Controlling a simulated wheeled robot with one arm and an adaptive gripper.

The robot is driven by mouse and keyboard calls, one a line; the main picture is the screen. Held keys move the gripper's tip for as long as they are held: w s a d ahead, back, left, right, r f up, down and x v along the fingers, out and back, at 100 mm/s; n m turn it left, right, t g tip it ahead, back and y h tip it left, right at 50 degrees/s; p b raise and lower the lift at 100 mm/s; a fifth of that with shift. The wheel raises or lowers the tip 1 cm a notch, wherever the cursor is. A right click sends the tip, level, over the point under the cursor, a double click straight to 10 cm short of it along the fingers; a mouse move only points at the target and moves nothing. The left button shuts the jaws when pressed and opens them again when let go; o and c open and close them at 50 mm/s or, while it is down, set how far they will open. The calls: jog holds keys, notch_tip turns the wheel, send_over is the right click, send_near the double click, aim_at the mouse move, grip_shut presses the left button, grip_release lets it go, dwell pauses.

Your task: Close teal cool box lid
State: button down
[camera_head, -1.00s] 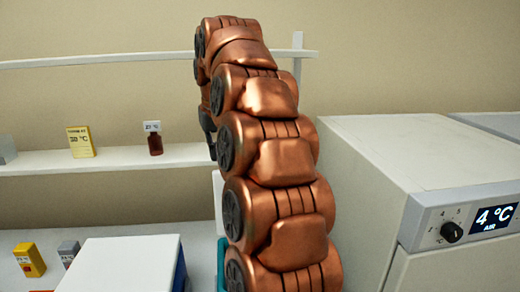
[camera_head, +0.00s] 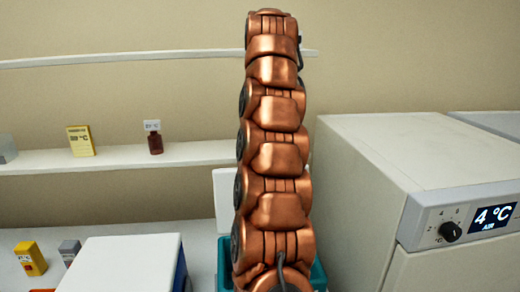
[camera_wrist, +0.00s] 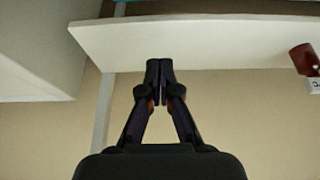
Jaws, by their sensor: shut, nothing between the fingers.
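The teal cool box (camera_head: 319,275) stands on the bench, mostly hidden behind my arm in the head view. A strip of teal, which looks like the same box, shows at the top edge of the wrist view (camera_wrist: 185,1). A white upright panel (camera_head: 224,201), which looks like its raised lid, stands at the back of the box, partly hidden by my arm. My gripper (camera_wrist: 160,72) is shut and empty, its tips over the white shelf in the inverted wrist view. It is hidden behind the arm in the head view.
A white shelf (camera_head: 110,162) on the back wall holds a brown bottle (camera_head: 155,144) and a yellow box (camera_head: 80,141). A large white appliance with a 4 °C display (camera_head: 400,150) stands close on the right. A white-topped box (camera_head: 120,265) is at left.

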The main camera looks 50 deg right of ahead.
jog(key=shift+w+f, duration=0.3)
jog(key=shift+f, duration=0.15)
notch_tip(320, 180, down, 8)
jog(key=shift+s+f, duration=0.25)
jog(key=shift+s, duration=0.05)
dwell(1.5)
jog(key=shift+a, duration=0.2)
jog(key=shift+s+f+b, duration=0.1)
jog(key=shift+s+b, duration=0.05)
jog(key=shift+b, duration=0.3)
